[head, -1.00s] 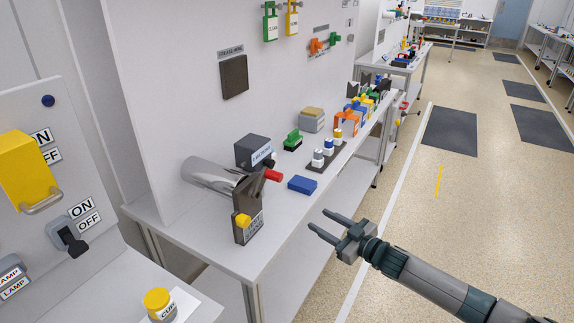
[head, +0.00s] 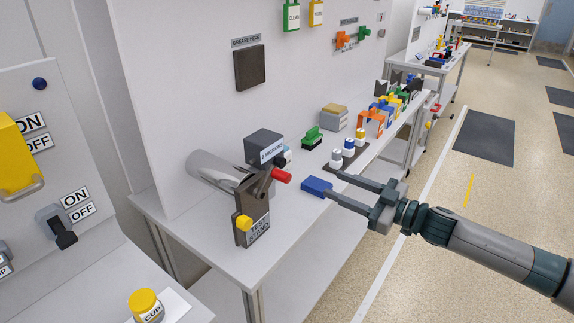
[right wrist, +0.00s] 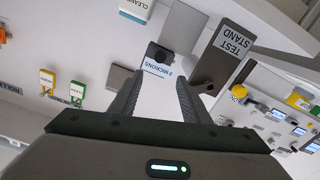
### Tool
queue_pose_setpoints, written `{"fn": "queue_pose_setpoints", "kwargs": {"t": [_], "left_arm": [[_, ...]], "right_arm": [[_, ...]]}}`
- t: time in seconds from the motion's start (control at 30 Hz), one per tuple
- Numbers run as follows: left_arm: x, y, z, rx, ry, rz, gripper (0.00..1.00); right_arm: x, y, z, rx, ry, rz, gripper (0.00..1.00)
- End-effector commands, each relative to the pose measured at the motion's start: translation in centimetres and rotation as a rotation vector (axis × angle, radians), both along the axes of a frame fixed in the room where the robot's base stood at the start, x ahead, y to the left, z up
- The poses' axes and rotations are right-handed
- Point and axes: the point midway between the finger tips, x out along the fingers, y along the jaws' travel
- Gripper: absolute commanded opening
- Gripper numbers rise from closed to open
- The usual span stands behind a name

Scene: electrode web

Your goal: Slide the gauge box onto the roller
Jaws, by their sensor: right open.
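The gauge box (head: 264,147) is a dark grey box with a white label reading microns. It sits at the far side of the bench, by the shiny metal roller (head: 208,170). I cannot tell whether it touches the roller. My right gripper (head: 330,187) is open and empty near the blue block (head: 316,187), right of the stand. In the right wrist view the gauge box (right wrist: 160,58) shows ahead between the fingers. My left gripper is not in view.
A green-handled brush (head: 312,138), a rack of small bottles (head: 343,154) and a grey box with a yellow top (head: 334,118) stand farther along the bench. A panel with switches (head: 45,170) is at left. Bare bench top lies in front of the blue block.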

Motion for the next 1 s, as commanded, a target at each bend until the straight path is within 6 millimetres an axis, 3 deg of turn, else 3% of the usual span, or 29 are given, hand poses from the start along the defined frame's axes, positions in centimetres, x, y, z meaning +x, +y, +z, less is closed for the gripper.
{"fn": "queue_pose_setpoints", "kwargs": {"t": [0.27,1.0], "left_arm": [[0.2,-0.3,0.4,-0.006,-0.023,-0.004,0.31],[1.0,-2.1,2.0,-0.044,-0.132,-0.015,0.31]], "right_arm": [[1.6,2.2,0.1,0.001,0.001,0.0,0.43],[8.8,12.3,0.1,0.001,-0.001,0.0,0.43]]}}
